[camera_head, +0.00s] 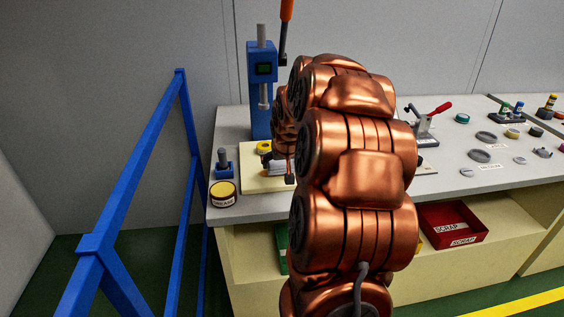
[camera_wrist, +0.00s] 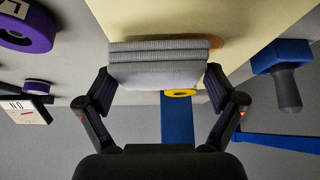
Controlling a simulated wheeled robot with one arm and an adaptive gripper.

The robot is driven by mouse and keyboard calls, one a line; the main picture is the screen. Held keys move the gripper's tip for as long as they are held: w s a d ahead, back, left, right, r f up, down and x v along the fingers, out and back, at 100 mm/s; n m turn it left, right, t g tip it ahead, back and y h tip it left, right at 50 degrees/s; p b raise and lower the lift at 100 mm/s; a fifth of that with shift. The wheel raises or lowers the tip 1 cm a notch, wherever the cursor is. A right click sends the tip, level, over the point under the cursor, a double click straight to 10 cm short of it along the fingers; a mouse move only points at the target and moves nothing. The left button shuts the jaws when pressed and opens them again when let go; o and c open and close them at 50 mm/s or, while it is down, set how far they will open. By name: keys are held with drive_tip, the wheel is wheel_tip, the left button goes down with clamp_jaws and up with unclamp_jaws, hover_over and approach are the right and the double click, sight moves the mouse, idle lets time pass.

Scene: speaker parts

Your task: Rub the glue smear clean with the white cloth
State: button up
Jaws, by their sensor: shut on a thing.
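The white cloth (camera_wrist: 158,66), a folded pad that looks light grey, is gripped between the two fingers of my gripper (camera_wrist: 160,88) in the wrist view. An amber patch, seemingly the glue smear (camera_wrist: 217,44), shows at the cloth's right edge on the cream board (camera_wrist: 130,15). The cloth covers part of that area; whether it presses on the board I cannot tell. In the head view my copper arm hides most of the gripper, and a bit of the cloth (camera_head: 275,168) shows low over the cream board (camera_head: 256,184).
A blue press (camera_head: 262,90) stands behind the board, with a yellow roll (camera_head: 264,147) near its foot. A blue tool (camera_head: 222,165) and a round tin (camera_head: 223,194) stand left of the board. A red scrap bin (camera_head: 450,224) sits below the bench at right.

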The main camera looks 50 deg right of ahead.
sight(270, 165)
drive_tip(key=shift+f+b, duration=0.35)
drive_tip(key=shift+f, duration=0.35)
idle(0.3)
drive_tip(key=shift+w+a+r+b, duration=0.1)
drive_tip(key=shift+w+a+b, duration=0.1)
drive_tip(key=shift+w+a, duration=0.5)
drive_tip(key=shift+w+a+b, duration=0.2)
drive_tip(key=shift+w+a, duration=0.25)
drive_tip(key=shift+a, duration=0.35)
drive_tip(key=shift+w+a+b, duration=0.25)
drive_tip(key=shift+w+a, duration=0.3)
drive_tip(key=shift+a, duration=0.2)
drive_tip(key=shift+w+a+b, duration=0.25)
drive_tip(key=shift+w+a, duration=0.3)
drive_tip(key=shift+a, duration=0.2)
drive_tip(key=shift+s+d, duration=0.1)
drive_tip(key=shift+s+d, duration=0.55)
drive_tip(key=shift+d, duration=0.2)
drive_tip(key=shift+s+d, duration=0.5)
drive_tip(key=shift+d, duration=0.2)
drive_tip(key=shift+s+d+f+b, duration=0.15)
drive_tip(key=shift+s+d+b, duration=0.05)
drive_tip(key=shift+s+d, duration=0.45)
drive_tip(key=shift+s+d+f+b, duration=0.1)
drive_tip(key=shift+s+d+b, duration=0.1)
drive_tip(key=shift+s+d, duration=0.45)
drive_tip(key=shift+w+d, duration=0.1)
